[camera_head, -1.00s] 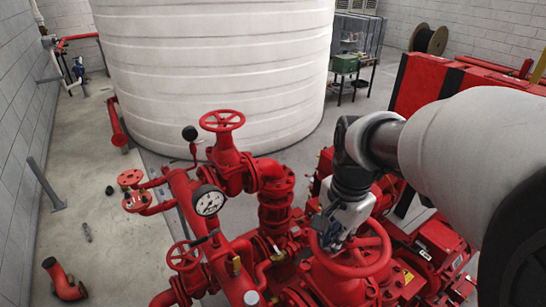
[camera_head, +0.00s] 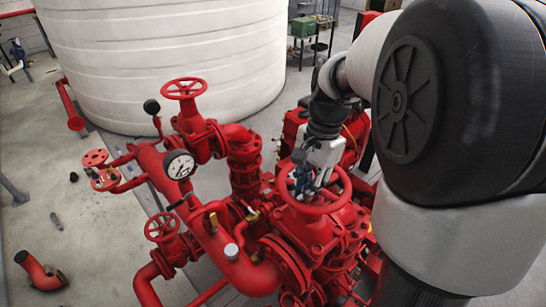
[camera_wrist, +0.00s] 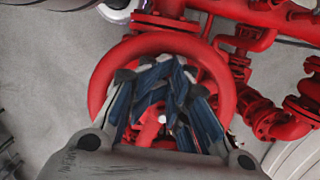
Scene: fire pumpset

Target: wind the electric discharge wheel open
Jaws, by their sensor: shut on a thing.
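The red handwheel (camera_head: 338,202) sits on top of a red valve in the lower middle of the head view. In the wrist view its round rim (camera_wrist: 150,43) fills the middle. My gripper (camera_head: 302,186) reaches down onto the wheel, over the left and far part of its ring. In the wrist view my gripper's blue-and-grey fingers (camera_wrist: 160,80) lie across the wheel's opening, close together. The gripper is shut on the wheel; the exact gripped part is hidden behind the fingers.
A second red handwheel (camera_head: 184,88) stands farther back, and a smaller one (camera_head: 162,227) sits lower left. A pressure gauge (camera_head: 180,165) and red pipes crowd the wheel's left side. A large white tank (camera_head: 165,60) stands behind. Open floor (camera_head: 90,240) lies to the left.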

